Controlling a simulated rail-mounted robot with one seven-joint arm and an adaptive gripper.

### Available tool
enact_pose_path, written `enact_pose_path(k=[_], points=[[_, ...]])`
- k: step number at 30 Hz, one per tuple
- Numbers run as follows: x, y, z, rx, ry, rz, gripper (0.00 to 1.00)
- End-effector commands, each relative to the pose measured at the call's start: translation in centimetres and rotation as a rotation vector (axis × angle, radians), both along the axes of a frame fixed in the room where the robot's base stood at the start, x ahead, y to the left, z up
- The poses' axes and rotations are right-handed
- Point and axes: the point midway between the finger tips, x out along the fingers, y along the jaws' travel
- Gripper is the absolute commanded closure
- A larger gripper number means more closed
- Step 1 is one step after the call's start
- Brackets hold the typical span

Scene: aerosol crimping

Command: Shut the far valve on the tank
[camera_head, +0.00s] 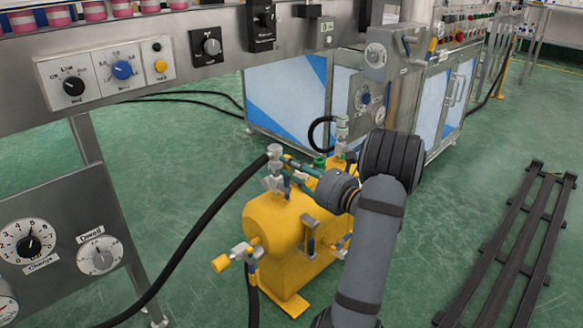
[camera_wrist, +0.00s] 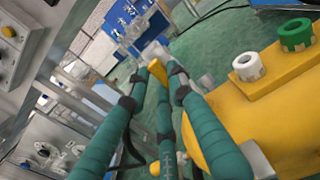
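The yellow tank (camera_head: 285,235) stands on the green floor in the head view. Its far valve (camera_head: 273,168) is a metal fitting at its upper left, with a black hose leading off. My gripper (camera_head: 290,172) reaches this valve from the right. A narrow gap parts the fingers; I cannot tell whether both touch the lever. The metal fitting (camera_wrist: 153,50) shows just beyond the tips. The near valve (camera_head: 238,256), with a yellow handle, sits at the tank's front left.
A steel control panel with dials (camera_head: 70,245) stands at the left. The black hose (camera_head: 205,220) runs from the far valve down past the panel. A steel cabinet (camera_head: 285,105) stands behind the tank. Green (camera_wrist: 295,35) and white (camera_wrist: 247,66) caps sit on the tank.

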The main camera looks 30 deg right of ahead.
Motion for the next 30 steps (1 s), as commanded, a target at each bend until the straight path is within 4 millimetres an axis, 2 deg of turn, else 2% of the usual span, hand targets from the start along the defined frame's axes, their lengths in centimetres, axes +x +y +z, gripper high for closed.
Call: enact_pose_path(k=[10,26,30], points=[[-0.02,-0.02,-0.01,0.0,0.0,0.0,1.0],[-0.03,-0.08,-0.03,-0.001,0.0,-0.001,1.0],[-0.04,-0.77,-0.09,-0.018,-0.006,-0.007,1.0]])
